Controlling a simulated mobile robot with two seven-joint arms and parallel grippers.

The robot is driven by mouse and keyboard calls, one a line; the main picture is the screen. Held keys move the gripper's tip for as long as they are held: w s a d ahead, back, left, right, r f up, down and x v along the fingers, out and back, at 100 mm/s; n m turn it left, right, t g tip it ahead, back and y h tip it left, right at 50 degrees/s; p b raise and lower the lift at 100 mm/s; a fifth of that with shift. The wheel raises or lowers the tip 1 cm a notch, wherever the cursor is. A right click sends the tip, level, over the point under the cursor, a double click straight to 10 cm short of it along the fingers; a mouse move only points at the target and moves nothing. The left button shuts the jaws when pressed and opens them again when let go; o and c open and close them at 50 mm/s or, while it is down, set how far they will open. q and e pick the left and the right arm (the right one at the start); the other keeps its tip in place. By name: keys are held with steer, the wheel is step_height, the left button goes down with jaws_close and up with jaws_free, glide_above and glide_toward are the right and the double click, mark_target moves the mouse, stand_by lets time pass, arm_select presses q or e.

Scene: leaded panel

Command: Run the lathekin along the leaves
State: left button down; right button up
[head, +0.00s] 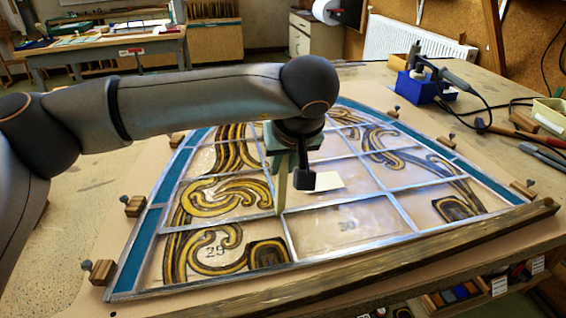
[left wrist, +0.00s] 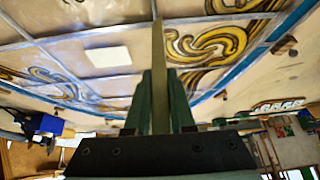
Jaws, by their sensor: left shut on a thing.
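My left gripper (head: 283,160) is shut on the lathekin (head: 281,194), a thin, flat olive-brown stick. The lathekin points down, its lower tip at or just above a grey lead strip in the leaded panel (head: 347,222); contact is unclear. In the left wrist view, the lathekin (left wrist: 158,72) stands between the two green fingers of the gripper (left wrist: 160,95). The panel has painted gold scroll pieces, clear pieces, a blue border and grey lead leaves (head: 284,236). My left arm hides part of the panel's far side. My right gripper is out of view.
A wooden batten (head: 330,280) lies along the near edge. Small wooden blocks with nails (head: 134,206) stand around the panel. A white card (head: 328,181) lies on it. A blue soldering iron stand (head: 424,85) and hand tools are at the right. Bare bench shows at left.

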arm_select(q)
steer(key=shift+a+f, duration=0.1)
stand_by(0.3)
steer(key=shift+a, duration=0.2)
steer(key=s+a+b, duration=0.3)
steer(key=a, duration=0.8)
steer(key=s+a+b, duration=0.3)
steer(key=a, duration=0.8)
steer(key=shift+s+a+f, duration=0.2)
steer(key=shift+s+a, duration=0.05)
steer(key=shift+s, duration=0.1)
stand_by(2.7)
step_height(320, 180, up, 5)
steer(key=p, duration=0.4)
steer(key=shift+r, duration=0.15)
stand_by(1.0)
